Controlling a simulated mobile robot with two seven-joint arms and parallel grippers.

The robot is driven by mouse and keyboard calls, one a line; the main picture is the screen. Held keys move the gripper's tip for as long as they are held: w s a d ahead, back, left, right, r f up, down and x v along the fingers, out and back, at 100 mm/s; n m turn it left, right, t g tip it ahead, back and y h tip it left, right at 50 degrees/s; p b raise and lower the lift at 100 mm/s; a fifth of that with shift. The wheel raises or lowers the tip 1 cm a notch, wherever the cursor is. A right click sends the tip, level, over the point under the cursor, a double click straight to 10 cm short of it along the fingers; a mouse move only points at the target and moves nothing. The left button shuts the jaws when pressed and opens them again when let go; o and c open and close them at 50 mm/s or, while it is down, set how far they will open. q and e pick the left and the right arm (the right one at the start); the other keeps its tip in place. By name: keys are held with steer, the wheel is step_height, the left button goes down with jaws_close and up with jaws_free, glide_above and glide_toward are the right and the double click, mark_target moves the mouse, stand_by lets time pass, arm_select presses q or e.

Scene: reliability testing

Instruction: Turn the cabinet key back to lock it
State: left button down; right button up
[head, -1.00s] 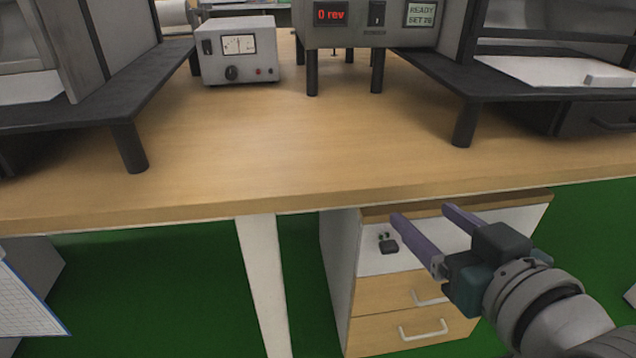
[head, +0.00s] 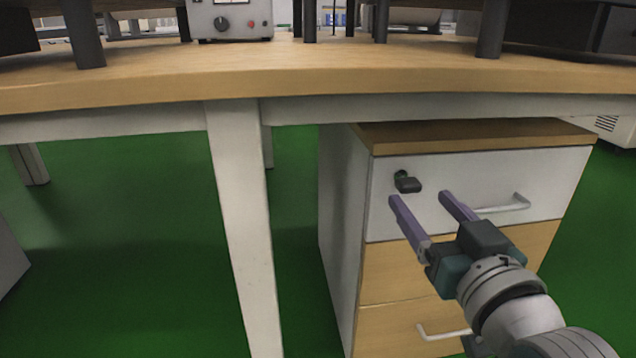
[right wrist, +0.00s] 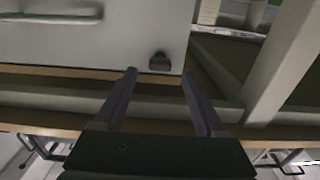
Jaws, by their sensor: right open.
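The cabinet (head: 342,215) is a drawer unit under the table, with a white top drawer and wood-coloured drawers below. A dark key (head: 408,184) sits in the lock at the upper left of the white drawer front. My right gripper (head: 418,197) is open and empty, its purple fingers pointing at the drawer front near the key. In the right wrist view the key (right wrist: 159,62) shows beyond the fingertips, between their lines and apart from them. My left gripper is not in view.
The table edge (head: 300,88) overhangs the cabinet top. A white table leg (head: 243,220) stands left of the cabinet. The top drawer's handle (head: 505,205) lies right of the key.

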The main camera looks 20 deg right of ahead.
mark_target(412, 190)
steer(key=b+x, duration=0.1)
steer(key=x, duration=0.3)
steer(key=shift+w, duration=0.15)
jaws_close()
stand_by(0.5)
